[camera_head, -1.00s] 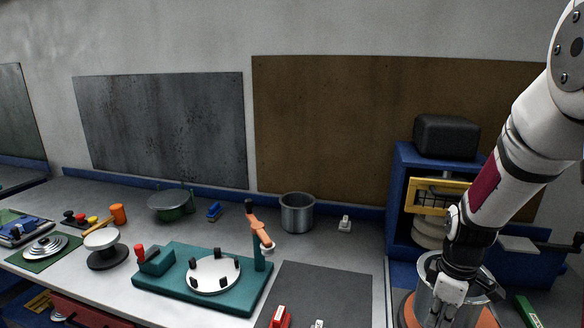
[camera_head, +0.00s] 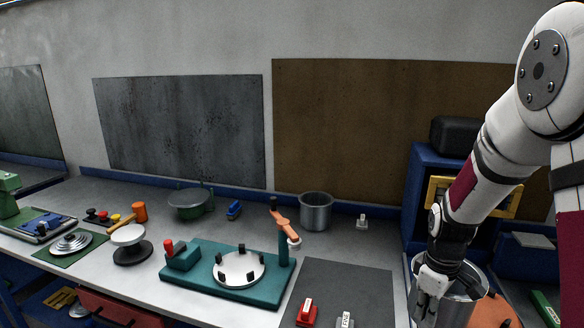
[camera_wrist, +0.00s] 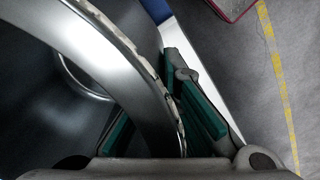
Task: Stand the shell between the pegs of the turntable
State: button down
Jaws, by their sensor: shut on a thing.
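The shell, a grey metal pot (camera_head: 462,312), is at the lower right in the head view, beyond the bench's right end. My gripper (camera_head: 424,306) is shut on its wall at the left side. In the wrist view the shell's curved rim (camera_wrist: 115,50) runs between the green finger pads of my gripper (camera_wrist: 160,120). The shell's lower part is hidden in both views. The turntable (camera_head: 238,282), a white disc with several black upright pegs on a teal base, is on the bench, well left of the shell. The disc holds nothing between its pegs.
An orange-tipped arm on a teal post (camera_head: 284,222) stands at the turntable base's back right. A dark mat (camera_head: 345,285) with a red block (camera_head: 306,312) lies between turntable and shell. Another metal pot (camera_head: 316,212) stands behind. A blue cabinet (camera_head: 422,180) is at right.

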jog(key=w+a+f+m+b, duration=0.1)
jog(key=w+a+f+m, duration=0.2)
jog(key=w, duration=0.4)
jog(key=w+a+f+m+b, duration=0.2)
jog(key=w+a+f+m, duration=0.2)
jog(key=w+a, duration=0.3)
jog(key=shift+a+m, duration=0.4)
jog(key=shift+r, duration=0.1)
